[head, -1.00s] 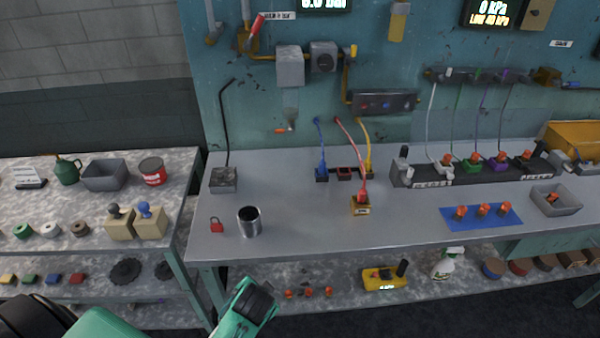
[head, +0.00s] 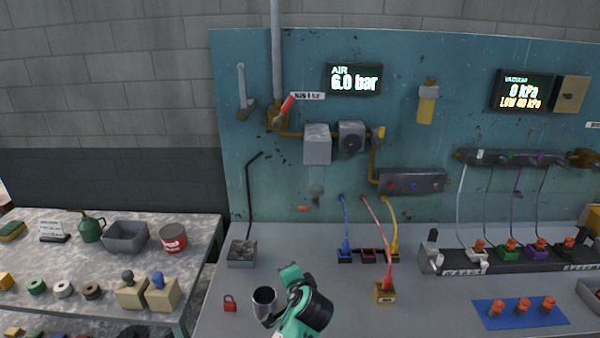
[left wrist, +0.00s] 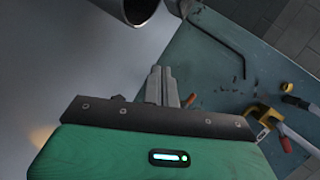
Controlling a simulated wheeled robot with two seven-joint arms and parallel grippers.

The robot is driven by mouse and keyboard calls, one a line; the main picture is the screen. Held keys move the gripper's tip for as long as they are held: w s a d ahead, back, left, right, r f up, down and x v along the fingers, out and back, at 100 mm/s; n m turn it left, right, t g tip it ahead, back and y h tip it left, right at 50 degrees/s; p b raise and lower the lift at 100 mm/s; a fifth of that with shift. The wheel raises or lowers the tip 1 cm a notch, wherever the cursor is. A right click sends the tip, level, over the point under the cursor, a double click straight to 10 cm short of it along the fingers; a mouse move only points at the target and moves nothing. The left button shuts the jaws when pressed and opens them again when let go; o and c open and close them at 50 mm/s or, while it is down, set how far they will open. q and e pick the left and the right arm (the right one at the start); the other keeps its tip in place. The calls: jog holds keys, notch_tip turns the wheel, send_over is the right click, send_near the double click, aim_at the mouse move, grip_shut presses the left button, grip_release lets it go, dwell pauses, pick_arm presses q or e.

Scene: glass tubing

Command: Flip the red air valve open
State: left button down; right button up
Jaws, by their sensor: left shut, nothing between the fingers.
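The red air valve lever (head: 287,104) is on the yellow pipe fitting at the upper left of the teal panel, slanting up to the right beside a small label. In the left wrist view, a red handle (left wrist: 286,144) shows at the right near yellow fittings. My left gripper (left wrist: 161,70) is shut and empty, its grey fingers together. It is well apart from the valve, above the bench beside the metal cup in the head view, where its fingers cannot be made out. My right gripper is not in view.
The metal cup (head: 265,301) stands close to my left arm, with a red padlock (head: 230,303) left of it. A black bent rod (head: 249,195) rises from a grey block (head: 242,253) below the valve. The air display (head: 354,78) reads 6.0 bar.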

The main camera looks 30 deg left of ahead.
pick_arm(q)
jog(key=w+a+r+m+t+y, duration=0.1)
jog(key=w+r+y, duration=0.2)
jog(key=w+r, duration=0.4)
jog(key=w+a+r+m+y, duration=0.1)
jog(key=w+r+m+y, duration=0.1)
jog(key=w+r, duration=0.45)
jog(key=m+t+y, duration=0.1)
jog(key=m+y, duration=0.2)
jog(key=y, duration=0.1)
send_near(284, 109)
jog(key=w+d+f, duration=0.2)
jog(key=d, duration=0.5)
jog(key=p+x, duration=0.5)
jog(key=x, duration=0.4)
jog(key=shift+w+a+r, duration=0.25)
jog(key=shift+w, duration=0.05)
jog(key=shift+s+a+r+p, duration=0.2)
jog(key=shift+a+p, duration=0.2)
jog(key=shift+s+a+r+p, duration=0.15)
jog(key=shift+a+r+p, duration=0.05)
jog(key=shift+a+p, duration=0.2)
jog(key=shift+s+a+r+p, duration=0.25)
jog(key=shift+s+a+p, duration=0.1)
jog(key=shift+a, duration=0.3)
jog(key=shift+w, duration=0.1)
